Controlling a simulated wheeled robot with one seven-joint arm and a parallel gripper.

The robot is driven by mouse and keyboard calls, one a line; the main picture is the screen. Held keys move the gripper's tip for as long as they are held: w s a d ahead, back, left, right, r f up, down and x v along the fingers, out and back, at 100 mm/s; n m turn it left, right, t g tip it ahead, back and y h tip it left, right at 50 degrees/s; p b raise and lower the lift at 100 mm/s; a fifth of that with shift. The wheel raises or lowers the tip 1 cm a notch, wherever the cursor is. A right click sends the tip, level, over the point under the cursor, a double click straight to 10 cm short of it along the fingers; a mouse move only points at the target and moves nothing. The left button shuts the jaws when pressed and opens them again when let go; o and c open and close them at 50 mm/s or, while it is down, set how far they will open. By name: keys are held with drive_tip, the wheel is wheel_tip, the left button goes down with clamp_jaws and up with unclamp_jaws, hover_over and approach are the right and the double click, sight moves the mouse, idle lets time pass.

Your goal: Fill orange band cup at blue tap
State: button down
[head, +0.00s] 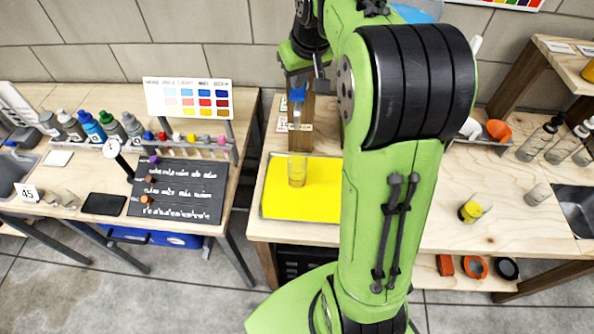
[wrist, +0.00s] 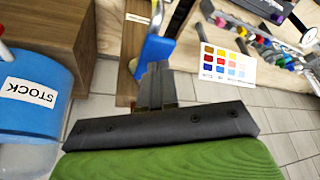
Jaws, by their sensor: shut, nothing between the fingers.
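A clear cup (head: 297,170) with an amber tint stands upright on the yellow mat (head: 325,200), below the blue tap (head: 298,94). Whether the tint is an orange band, liquid or the mat showing through, I cannot tell. The tap is on a wooden post. My gripper (wrist: 156,68) is shut and empty; its fingertips are right at the blue tap lever (wrist: 152,54) in the wrist view. Whether they touch it is unclear. In the head view my arm hides part of the mat and the bench behind it.
A blue container labelled STOCK (wrist: 28,95) is close on the left in the wrist view. A colour chart (head: 190,98), bottles and a dark board (head: 178,190) fill the left bench.

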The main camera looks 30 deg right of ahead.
drive_tip(key=shift+f, duration=0.1)
drive_tip(key=shift+f+b, duration=1.2)
drive_tip(key=shift+f, duration=0.15)
drive_tip(key=shift+r, duration=0.15)
idle(1.6)
wheel_tip(320, 180, up, 8)
drive_tip(key=p, duration=0.8)
drive_tip(key=shift+r, duration=0.2)
